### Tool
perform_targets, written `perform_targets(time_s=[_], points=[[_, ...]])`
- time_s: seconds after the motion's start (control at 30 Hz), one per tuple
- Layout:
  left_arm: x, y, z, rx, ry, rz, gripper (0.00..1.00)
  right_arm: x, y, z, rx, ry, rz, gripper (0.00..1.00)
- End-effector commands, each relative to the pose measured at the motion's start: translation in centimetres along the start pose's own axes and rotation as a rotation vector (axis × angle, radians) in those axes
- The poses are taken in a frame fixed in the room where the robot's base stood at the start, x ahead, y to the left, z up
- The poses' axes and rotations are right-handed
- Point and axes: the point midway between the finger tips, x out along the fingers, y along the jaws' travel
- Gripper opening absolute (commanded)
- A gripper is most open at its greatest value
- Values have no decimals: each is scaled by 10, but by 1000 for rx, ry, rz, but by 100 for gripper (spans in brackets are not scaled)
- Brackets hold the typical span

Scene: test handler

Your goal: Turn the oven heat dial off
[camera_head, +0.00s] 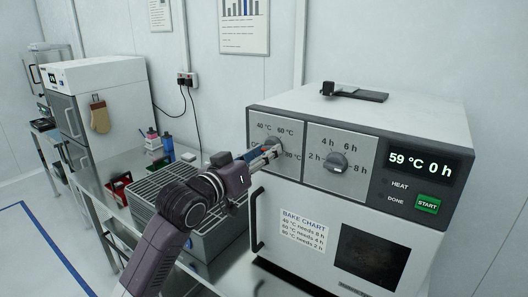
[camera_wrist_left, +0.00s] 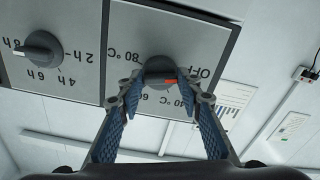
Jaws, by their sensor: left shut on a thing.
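The oven heat dial (camera_head: 273,142) is the left of two round knobs on the white oven's front, partly covered by my left gripper (camera_head: 270,153). The left wrist view, which is upside down, shows the dark heat dial (camera_wrist_left: 158,70) between the blue-padded fingers of my left gripper (camera_wrist_left: 162,92), which is shut on it. The dial's orange mark appears to point to the OFF and 40 °C side; its exact setting is unclear. The oven display (camera_head: 417,163) reads 59 °C 0 h. My right gripper is not in view.
The time dial (camera_head: 337,162) sits right of the heat dial. The oven door handle (camera_head: 257,219) is below my gripper. A green START button (camera_head: 428,205) is at the right.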

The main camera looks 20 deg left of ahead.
Motion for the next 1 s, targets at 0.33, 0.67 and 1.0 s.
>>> perform_targets(time_s=[0.33, 0.67, 1.0], points=[[0, 0, 1, -5, -2, 0, 40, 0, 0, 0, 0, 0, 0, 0], [0, 0, 0, -2, 0, 0, 51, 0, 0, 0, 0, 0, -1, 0], [-33, 0, 1, 1, -2, 0, 51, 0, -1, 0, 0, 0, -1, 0]])
